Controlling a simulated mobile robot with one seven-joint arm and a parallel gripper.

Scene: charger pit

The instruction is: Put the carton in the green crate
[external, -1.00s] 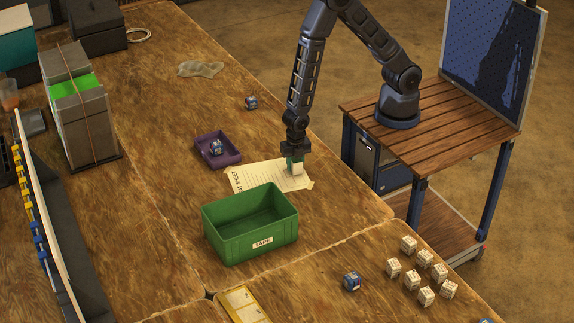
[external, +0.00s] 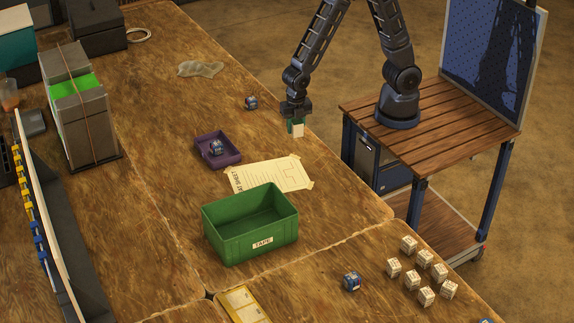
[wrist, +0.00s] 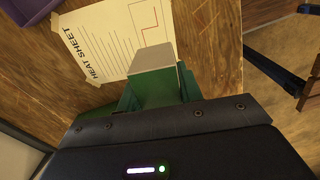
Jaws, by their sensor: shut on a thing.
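My gripper (external: 296,122) is shut on a small pale carton (external: 298,131), held above the wooden table beyond the paper sheet. In the wrist view the carton's pale grey face (wrist: 153,60) shows between the green fingers of my gripper (wrist: 158,88). The green crate (external: 240,244), labelled TAPE, stands on the table nearer the camera and left of my gripper. Its visible inside looks empty. The carton is outside the crate and apart from it.
The paper heat sheet (external: 266,178) lies between gripper and crate. A purple tray (external: 232,159) holds a small blue-grey cube (external: 217,148). Another cube (external: 251,102) lies beyond. Several pale small boxes (external: 409,244) and a blue cube (external: 352,281) are at the right front.

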